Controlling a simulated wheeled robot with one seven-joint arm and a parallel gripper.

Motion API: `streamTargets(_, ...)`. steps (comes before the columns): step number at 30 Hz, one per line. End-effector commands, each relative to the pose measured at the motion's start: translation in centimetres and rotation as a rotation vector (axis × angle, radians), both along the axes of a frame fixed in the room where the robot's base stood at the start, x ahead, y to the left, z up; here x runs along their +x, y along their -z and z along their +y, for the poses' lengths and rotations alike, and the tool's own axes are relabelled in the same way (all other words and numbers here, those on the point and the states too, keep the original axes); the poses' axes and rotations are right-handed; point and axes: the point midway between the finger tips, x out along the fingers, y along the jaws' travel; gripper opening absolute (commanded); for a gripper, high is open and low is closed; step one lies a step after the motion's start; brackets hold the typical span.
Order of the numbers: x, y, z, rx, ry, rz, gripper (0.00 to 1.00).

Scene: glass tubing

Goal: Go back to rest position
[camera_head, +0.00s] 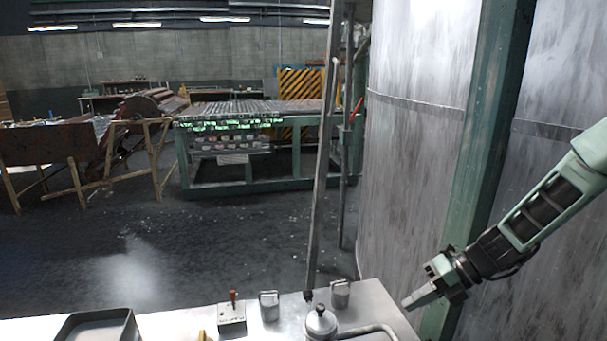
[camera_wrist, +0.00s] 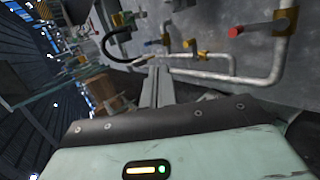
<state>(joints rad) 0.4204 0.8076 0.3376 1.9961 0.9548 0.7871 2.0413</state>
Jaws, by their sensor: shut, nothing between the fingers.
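My gripper (camera_head: 412,302) shows at the right of the head view, at the end of my pale green arm. Its fingers are shut with nothing between them. They point left and down, close to the right end of the metal worktop (camera_head: 377,297). No object is held.
A large grey tank (camera_head: 412,150) and green post (camera_head: 480,150) stand behind my arm. Open floor (camera_head: 130,260) lies left.

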Motion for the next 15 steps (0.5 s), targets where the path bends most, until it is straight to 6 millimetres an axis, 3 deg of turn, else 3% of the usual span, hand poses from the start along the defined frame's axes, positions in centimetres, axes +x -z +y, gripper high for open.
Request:
streamTargets(5,-5.1,-3.8,5.3,-0.095,-0.537,-0.350,0.00)
streamTargets(9,-10.9,-6.7,8.7,-0.130,-1.115,-0.701,0.00)
streamTargets(15,-18.9,-9.9,10.8,-0.056,-1.966,-1.161,0.00)
